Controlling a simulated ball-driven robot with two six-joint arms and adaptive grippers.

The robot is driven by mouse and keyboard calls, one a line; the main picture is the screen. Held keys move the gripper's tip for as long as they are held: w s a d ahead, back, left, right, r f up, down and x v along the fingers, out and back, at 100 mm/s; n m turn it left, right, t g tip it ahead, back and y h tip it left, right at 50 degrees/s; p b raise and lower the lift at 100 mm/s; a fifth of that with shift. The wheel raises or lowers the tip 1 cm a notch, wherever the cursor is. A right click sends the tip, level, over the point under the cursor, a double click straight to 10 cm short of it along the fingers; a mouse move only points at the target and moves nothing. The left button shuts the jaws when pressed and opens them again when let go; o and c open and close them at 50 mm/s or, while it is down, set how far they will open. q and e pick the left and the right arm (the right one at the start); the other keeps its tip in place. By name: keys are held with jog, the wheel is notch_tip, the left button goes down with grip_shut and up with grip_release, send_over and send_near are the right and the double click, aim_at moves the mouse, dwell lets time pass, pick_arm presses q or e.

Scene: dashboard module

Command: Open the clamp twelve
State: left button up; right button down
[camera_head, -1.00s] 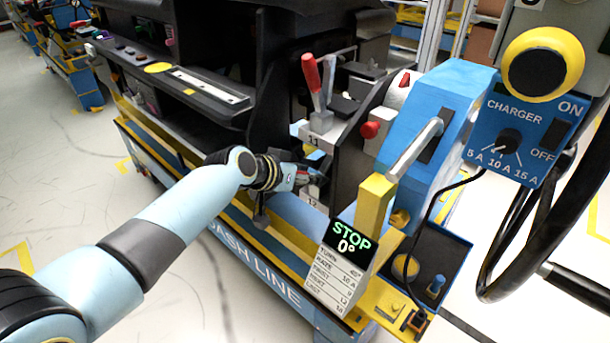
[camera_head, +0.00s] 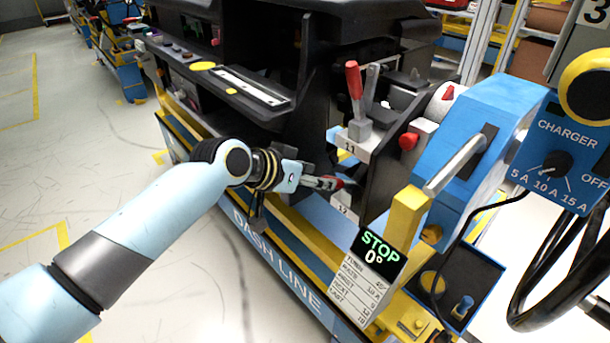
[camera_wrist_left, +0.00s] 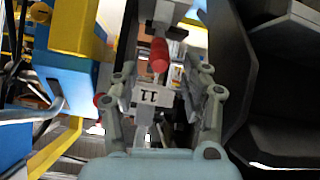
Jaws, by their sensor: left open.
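Clamp twelve's red grip (camera_head: 338,184) shows just past the fingertips of my left gripper (camera_head: 324,183) in the head view, above the label 12 (camera_head: 344,211). My left gripper is open. In the left wrist view its fingers (camera_wrist_left: 162,100) stand apart, with a red grip (camera_wrist_left: 160,55), probably clamp twelve's, ahead in the gap between them and not held. Clamp eleven (camera_head: 354,85), with an upright red handle, stands above on its bracket; its label 11 (camera_wrist_left: 149,96) appears upside down between the fingers in the wrist view. Most of clamp twelve is hidden. My right gripper is not in view.
Right of the clamps stand a red knob (camera_head: 408,141), a blue housing with a grey lever (camera_head: 455,165) and a yellow post (camera_head: 405,220) with a STOP 0° display (camera_head: 380,247). The black dashboard module (camera_head: 270,50) rises behind. Open floor lies left.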

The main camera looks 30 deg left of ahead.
pick_arm(q)
jog(key=v, duration=0.3)
jog(key=shift+s+r, duration=0.1)
jog(key=shift+s, duration=0.05)
